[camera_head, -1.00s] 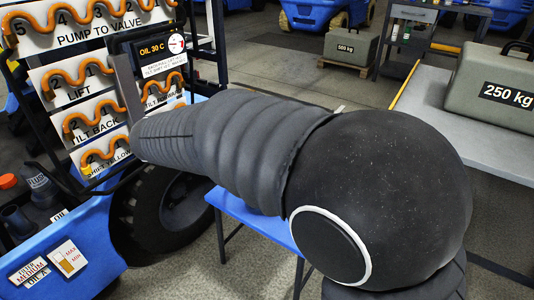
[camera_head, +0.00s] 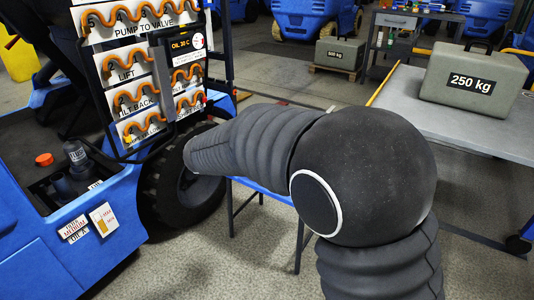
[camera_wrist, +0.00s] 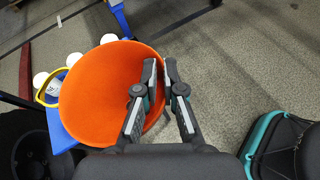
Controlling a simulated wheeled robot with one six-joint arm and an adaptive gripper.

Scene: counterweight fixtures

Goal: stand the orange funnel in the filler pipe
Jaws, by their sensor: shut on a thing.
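The orange funnel (camera_wrist: 95,85) shows large in the wrist view, its wide mouth towards the camera. My gripper (camera_wrist: 160,72) is shut on its right rim, one finger inside the mouth and the other outside. The funnel's spout is hidden. In the head view my arm hides the gripper and the funnel. A dark open pipe (camera_head: 62,185), which looks like the filler pipe, stands upright in a recess of the blue vehicle at left. An orange cap (camera_head: 44,159) and a dark bottle (camera_head: 75,152) are close behind it.
The blue vehicle (camera_head: 30,255) has a big tyre (camera_head: 190,190) and a rack of orange hoses (camera_head: 135,70) above. A blue bench (camera_head: 262,187) stands beyond my arm. A grey table (camera_head: 440,122) with a 250 kg weight (camera_head: 472,80) is at right. Floor is clear at front centre.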

